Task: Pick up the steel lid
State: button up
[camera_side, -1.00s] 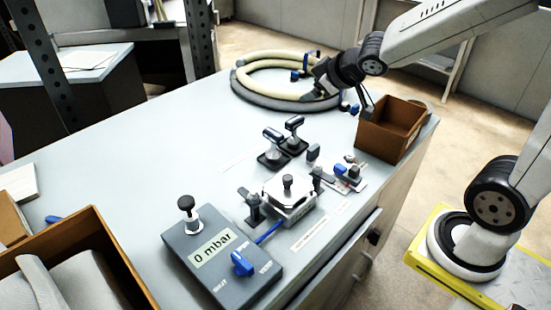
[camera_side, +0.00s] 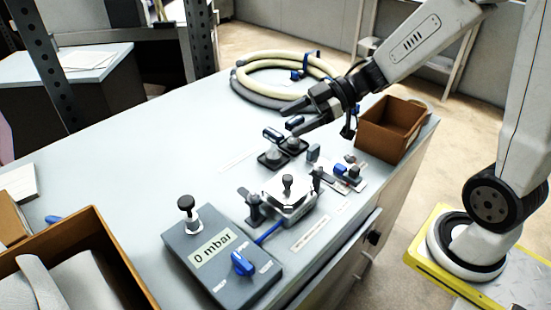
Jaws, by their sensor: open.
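The steel lid (camera_side: 287,195) is a shiny plate with a dark knob (camera_side: 287,181) on top. It sits on a small square metal block at the middle of the bench, between dark clamps (camera_side: 253,206). My gripper (camera_side: 290,120) is open and empty. Parts of those tools are hidden behind the fingers.
A grey box reading 0 mbar (camera_side: 214,255) stands in front of the lid, with a blue knob. A brown bin (camera_side: 378,139) stands at the right edge. Coiled hoses (camera_side: 240,85) lie at the back. A large brown box (camera_side: 120,265) fills the front left. The bench's left middle is clear.

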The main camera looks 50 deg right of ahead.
jog(key=s+g+y, duration=0.1)
jog(key=s+g, duration=0.1)
send_over(288, 177)
jog(key=s+d, duration=0.1)
jog(key=d, duration=0.2)
jog(key=shift+n, duration=0.4)
jog(key=shift+a+f, duration=0.15)
jog(key=shift+f, duration=1.2)
jog(key=shift+a+f, duration=0.1)
jog(key=shift+f, duration=1.2)
jog(key=shift+f, duration=0.15)
jog(key=shift+f+t, duration=0.4)
jog(key=shift+f, duration=1.35)
jog(key=shift+f, duration=0.15)
jog(key=shift+f, duration=1.2)
jog(key=shift+a+f, duration=0.1)
jog(key=shift+f, duration=0.25)
jog(key=shift+x, duration=1.35)
